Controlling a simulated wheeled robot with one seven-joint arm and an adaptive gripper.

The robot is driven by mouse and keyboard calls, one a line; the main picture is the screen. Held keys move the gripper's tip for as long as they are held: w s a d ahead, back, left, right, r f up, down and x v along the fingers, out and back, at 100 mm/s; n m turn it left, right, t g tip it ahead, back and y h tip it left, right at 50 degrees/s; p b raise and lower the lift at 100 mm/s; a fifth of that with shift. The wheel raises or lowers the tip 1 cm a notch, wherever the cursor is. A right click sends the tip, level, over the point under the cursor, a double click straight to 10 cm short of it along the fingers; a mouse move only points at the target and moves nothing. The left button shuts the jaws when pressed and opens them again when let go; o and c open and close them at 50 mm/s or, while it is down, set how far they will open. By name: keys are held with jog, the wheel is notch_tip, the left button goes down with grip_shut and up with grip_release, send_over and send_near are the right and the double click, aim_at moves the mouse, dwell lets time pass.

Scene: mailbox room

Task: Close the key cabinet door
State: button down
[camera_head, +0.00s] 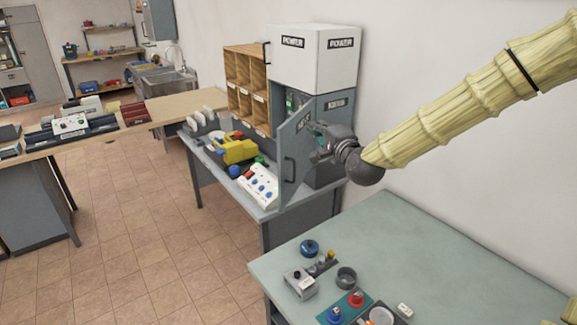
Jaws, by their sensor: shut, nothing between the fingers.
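The grey key cabinet (335,112) stands against the wall at the back of a grey table, below a white box marked POWER. Its door (291,160) is a grey panel with a dark handle on its outer face, and it stands swung open toward me. The door and gripper hide part of the cabinet's opening. Some dark green contents show in the gap above the door's edge.
A white box marked POWER (300,65) sits above the cabinet, beside a wooden pigeonhole rack (245,80). A white button panel (258,186) and a yellow device (236,151) lie left of the door. A nearer table (420,240) holds several small parts. Tiled floor is clear at left.

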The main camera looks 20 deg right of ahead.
notch_tip(320, 180, down, 18)
jog(key=b, duration=1.7)
jog(key=p, duration=0.3)
send_near(285, 155)
jog(key=w, duration=0.3)
jog(key=shift+w+a+r+p, duration=0.1)
jog(key=shift+w+p, duration=0.1)
jog(key=shift+w, duration=0.1)
jog(key=shift+w+a+p, duration=0.1)
jog(key=shift+w+p, duration=0.05)
jog(key=shift+w, duration=0.3)
jog(key=shift+a, duration=0.1)
